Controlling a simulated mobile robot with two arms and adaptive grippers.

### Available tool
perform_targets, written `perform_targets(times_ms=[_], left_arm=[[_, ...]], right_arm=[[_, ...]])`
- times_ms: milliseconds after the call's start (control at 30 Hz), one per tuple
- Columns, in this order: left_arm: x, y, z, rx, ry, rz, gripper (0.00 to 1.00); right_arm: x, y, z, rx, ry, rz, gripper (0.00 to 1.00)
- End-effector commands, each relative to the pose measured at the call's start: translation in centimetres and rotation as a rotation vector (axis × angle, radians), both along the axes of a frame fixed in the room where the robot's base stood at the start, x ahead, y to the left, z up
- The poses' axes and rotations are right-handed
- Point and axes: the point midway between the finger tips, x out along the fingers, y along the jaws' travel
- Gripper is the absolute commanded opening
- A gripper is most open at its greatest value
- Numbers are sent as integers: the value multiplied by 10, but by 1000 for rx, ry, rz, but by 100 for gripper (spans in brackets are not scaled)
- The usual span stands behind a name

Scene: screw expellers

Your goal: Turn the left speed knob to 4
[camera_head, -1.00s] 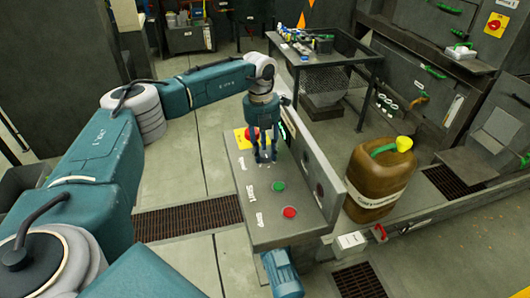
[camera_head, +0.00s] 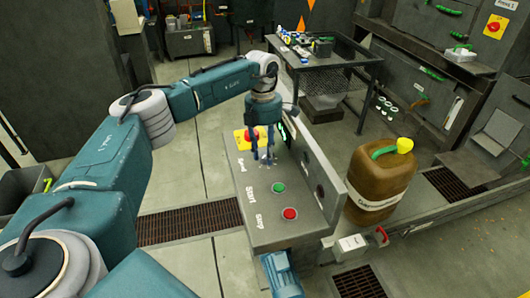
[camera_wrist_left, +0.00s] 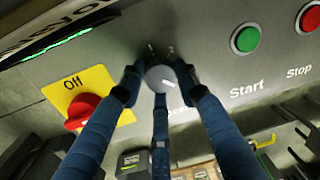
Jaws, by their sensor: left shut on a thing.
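The grey speed knob (camera_wrist_left: 160,77) shows in the left wrist view, with a white pointer mark aimed to the lower right. Its scale is mostly covered, so I cannot read the number. My left gripper (camera_wrist_left: 158,80) is shut on the knob, with blue fingers around it. A "Speed" label beside the knob is partly hidden by a finger in the wrist view. My right gripper is not in view.
On the panel are a green Start button (camera_head: 278,187), a red Stop button (camera_head: 289,213) and a red Off switch (camera_wrist_left: 82,110) on a yellow plate. A brown jerrycan (camera_head: 375,187) stands behind the panel. A black table (camera_head: 325,58) holds small parts.

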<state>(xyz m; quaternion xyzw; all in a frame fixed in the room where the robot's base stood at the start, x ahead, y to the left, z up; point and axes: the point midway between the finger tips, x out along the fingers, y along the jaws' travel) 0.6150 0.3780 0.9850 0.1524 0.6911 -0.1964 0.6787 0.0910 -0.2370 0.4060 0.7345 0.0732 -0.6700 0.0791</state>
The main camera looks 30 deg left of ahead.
Motion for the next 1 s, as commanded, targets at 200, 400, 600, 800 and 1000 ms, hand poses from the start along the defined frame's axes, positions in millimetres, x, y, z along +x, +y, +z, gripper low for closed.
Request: perform_targets(times_ms=[200,400,600,800,1000], left_arm=[[4,0,5,-1,-13,-24,6],[4,0,5,0,-13,-26,5],[4,0,5,-1,-14,-26,41],[2,0,3,-1,-7,-26,50],[2,0,5,-1,-5,-26,50]], right_arm=[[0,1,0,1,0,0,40],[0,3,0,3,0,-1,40],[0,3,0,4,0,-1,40],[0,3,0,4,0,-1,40],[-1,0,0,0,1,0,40]])
